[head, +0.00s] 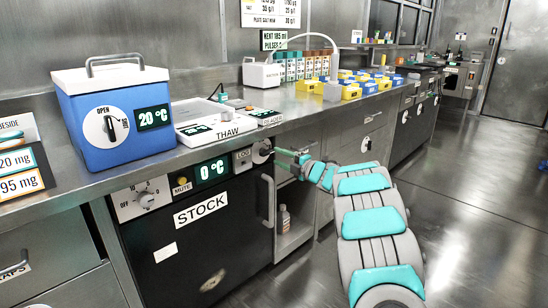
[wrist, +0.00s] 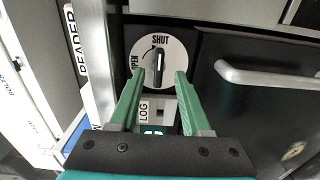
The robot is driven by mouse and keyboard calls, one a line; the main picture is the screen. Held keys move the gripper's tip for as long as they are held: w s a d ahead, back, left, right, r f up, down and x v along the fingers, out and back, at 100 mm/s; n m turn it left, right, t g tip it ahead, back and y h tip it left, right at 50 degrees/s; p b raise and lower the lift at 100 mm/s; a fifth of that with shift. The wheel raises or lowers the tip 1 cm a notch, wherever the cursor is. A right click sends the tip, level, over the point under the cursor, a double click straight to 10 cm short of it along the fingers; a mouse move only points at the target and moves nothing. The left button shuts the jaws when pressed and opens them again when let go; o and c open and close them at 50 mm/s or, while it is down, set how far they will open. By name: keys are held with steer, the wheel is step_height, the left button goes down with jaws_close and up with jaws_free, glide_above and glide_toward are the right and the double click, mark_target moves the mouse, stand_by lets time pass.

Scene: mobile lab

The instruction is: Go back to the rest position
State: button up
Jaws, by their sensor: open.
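My gripper (head: 277,151) is at the upper right corner of the black STOCK unit (head: 195,232), in front of a round white dial (head: 262,151). In the wrist view my gripper (wrist: 160,76) has its two green fingers apart, with nothing held between them. The dial (wrist: 176,45) shows beyond the fingertips, with its dark knob (wrist: 158,63) in line with the gap. The knob's white mark points toward SHUT. I cannot tell whether the fingertips touch the dial. The STOCK door looks closed.
The STOCK handle (head: 268,200) stands out just below the dial; it also shows in the wrist view (wrist: 265,78). A blue cooler box (head: 115,110) and the THAW device (head: 210,122) stand on the counter above. Open floor (head: 480,200) lies to the right.

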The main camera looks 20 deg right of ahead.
steer(key=v, duration=0.3)
steer(key=shift+s+d, duration=0.1)
steer(key=shift+s, duration=0.15)
step_height(320, 180, up, 5)
steer(key=d+m+h, duration=0.2)
steer(key=m+h, duration=0.5)
steer(key=h, duration=0.1)
steer(key=s+a+m+g+h, duration=0.1)
steer(key=s+m+g+h, duration=0.3)
steer(key=s+m+g, duration=0.55)
steer(key=s+a+f+m+g+y, duration=0.1)
steer(key=s+a+f+g+y, duration=0.1)
steer(key=s+a, duration=0.7)
steer(key=s+a+f+m+g+y, duration=0.2)
steer(key=s+a+f+g, duration=0.2)
steer(key=s, duration=1.9)
steer(key=s+a+f+m+g+y, duration=0.1)
steer(key=s+a+f, duration=0.7)
steer(key=s+a, duration=0.8)
steer(key=shift+m+g+y, duration=0.4)
steer(key=shift+m+g, duration=0.25)
steer(key=shift+g, duration=0.5)
steer(key=shift+s, duration=0.15)
